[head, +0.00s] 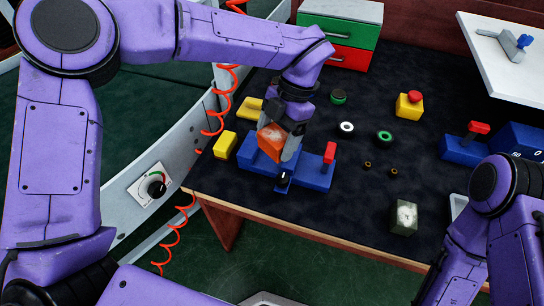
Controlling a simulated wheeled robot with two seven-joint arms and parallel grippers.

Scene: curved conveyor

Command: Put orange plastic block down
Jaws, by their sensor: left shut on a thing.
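The orange plastic block (271,139) is between the fingers of my left gripper (280,141), which is shut on it. The block is tilted, and the fingers partly cover it. It is directly above or touching a blue fixture (258,172) near the table's front left; I cannot tell whether there is a gap. My right arm shows at the lower right, but its gripper is out of the frame.
A red lever (329,153) stands on the blue fixture's right side. Yellow blocks (225,145) lie to its left. A grey-green block (404,217) sits near the front edge. A green and red drawer box (340,32) stands behind.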

